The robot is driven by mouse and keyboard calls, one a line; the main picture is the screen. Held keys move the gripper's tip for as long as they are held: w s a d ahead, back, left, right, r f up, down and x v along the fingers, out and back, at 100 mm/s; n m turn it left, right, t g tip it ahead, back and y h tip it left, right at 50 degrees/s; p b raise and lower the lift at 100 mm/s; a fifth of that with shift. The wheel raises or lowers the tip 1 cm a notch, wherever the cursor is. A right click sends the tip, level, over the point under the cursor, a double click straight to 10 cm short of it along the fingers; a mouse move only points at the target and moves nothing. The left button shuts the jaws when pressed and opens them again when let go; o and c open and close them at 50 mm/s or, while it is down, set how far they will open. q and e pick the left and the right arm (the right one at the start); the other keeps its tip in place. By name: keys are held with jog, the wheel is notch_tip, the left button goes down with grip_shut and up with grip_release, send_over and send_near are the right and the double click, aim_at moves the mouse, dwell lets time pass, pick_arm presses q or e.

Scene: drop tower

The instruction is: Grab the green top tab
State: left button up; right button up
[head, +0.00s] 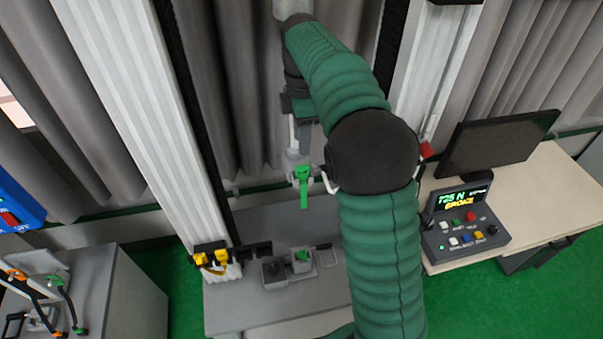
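A bright green tab (304,186) hangs below a small grey fixture, above the grey base between the tower columns. My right arm crosses the middle of the head view, and its gripper (303,134) is just above the green tab, pointing down. A pale finger shows on its left side; the rest is hidden behind the arm. I cannot tell whether it touches the tab or how wide it is open. My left gripper is not in view.
Two pale ribbed columns (133,95) flank the work space. A grey base (265,308) carries small blocks, one with a green part (301,256). Yellow clips (211,259) sit at the left column's foot. A control box (465,225) and monitor (497,143) stand on the right table.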

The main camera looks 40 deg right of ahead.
aim_at(302, 166)
notch_tip(302, 166, down, 3)
jog(key=shift+w+f, duration=0.15)
jog(key=shift+f, duration=0.05)
jog(key=shift+d+f+p, duration=0.15)
jog(key=shift+f+p, duration=0.2)
jog(key=shift+s+f+p, duration=0.2)
jog(key=shift+f+p, duration=0.35)
jog(key=shift+s+f+p, duration=0.2)
jog(key=shift+f+p, duration=0.3)
notch_tip(302, 166, down, 3)
jog(key=shift+r, duration=0.2)
jog(key=shift+w+f, duration=0.2)
jog(key=shift+f, duration=0.05)
jog(key=shift+a, duration=0.2)
jog(key=c, duration=0.4)
jog(key=shift+s+r, duration=0.1)
jog(key=shift+s, duration=0.05)
grip_shut()
